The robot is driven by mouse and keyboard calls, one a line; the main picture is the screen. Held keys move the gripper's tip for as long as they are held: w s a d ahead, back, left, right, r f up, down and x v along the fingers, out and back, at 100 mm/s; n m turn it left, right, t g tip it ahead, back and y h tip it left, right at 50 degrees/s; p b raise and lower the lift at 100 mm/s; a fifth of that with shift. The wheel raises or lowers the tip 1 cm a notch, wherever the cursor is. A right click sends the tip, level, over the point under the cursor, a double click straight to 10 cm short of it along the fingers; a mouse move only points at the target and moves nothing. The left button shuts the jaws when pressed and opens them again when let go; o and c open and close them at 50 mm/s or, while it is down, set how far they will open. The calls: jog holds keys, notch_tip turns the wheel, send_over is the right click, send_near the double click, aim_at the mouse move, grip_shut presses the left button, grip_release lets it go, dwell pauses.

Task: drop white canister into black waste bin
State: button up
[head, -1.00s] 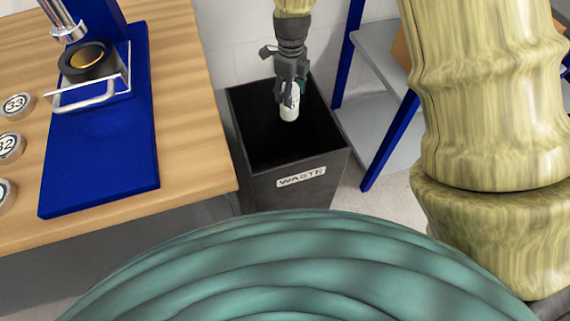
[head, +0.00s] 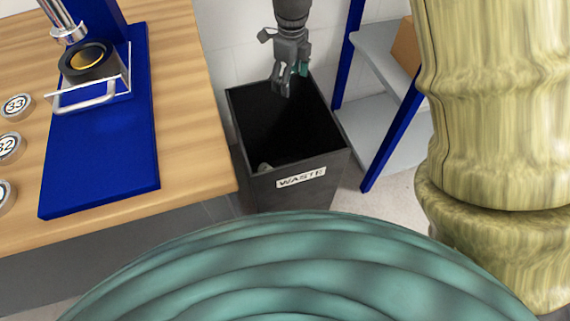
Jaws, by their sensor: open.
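The black waste bin (head: 302,181) stands on the floor to the right of the wooden table, with a "WASTE" label on its front. Inside it, low behind the front wall near the left, a small pale piece (head: 264,168) shows. It looks like the white canister, mostly hidden by the bin's wall. My gripper (head: 282,92) is open and empty above the back of the bin's opening, fingers pointing down.
The wooden table (head: 190,130) at left carries a blue press stand (head: 105,150) with a black ring cup (head: 86,60) and several numbered round tins (head: 15,106). A grey shelf with blue posts (head: 385,130) stands right of the bin, with a cardboard box (head: 405,45) on it.

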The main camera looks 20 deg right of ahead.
notch_tip(320, 180, up, 7)
jog(key=shift+f, duration=0.15)
dwell(0.6)
